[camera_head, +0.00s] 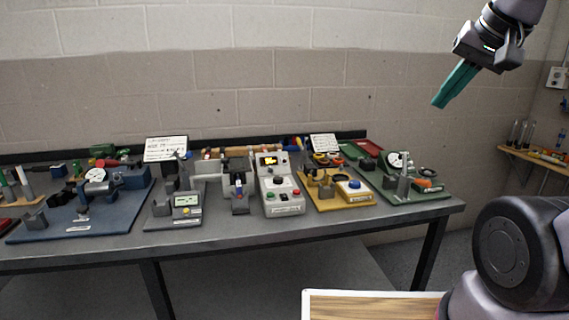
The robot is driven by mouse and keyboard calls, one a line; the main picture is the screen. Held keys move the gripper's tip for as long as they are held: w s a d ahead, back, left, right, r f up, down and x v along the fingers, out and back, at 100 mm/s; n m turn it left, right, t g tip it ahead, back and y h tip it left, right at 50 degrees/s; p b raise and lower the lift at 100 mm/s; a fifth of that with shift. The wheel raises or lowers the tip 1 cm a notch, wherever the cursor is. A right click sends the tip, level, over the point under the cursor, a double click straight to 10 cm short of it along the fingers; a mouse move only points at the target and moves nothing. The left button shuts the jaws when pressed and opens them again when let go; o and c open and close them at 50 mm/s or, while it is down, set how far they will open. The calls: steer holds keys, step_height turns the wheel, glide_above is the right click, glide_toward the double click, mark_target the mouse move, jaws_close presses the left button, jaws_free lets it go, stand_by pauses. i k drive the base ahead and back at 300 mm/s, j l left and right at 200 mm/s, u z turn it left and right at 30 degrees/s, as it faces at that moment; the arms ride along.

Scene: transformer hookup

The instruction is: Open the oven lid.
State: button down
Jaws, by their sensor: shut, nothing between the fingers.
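My gripper (439,104), with teal fingers, is shut and empty. It is raised at the upper right, in front of the wall and apart from everything on the bench. I cannot tell for sure which thing is the oven or where its lid is. A light grey box (281,201) with a lit display, a red button and coloured knobs stands at the middle of the bench. Small labels on the bench are too blurred to read.
The dark grey workbench (335,232) bears a blue base (50,226), a grey meter station (187,207), a yellow base (330,203) and a green base (432,193). A wooden shelf (535,157) with tubes is at the right. A wood-topped surface (370,307) is at the front.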

mark_target(225, 160)
steer(key=i+u, duration=0.2)
steer(key=u, duration=0.2)
steer(key=i+u, duration=0.45)
steer(key=u, duration=0.3)
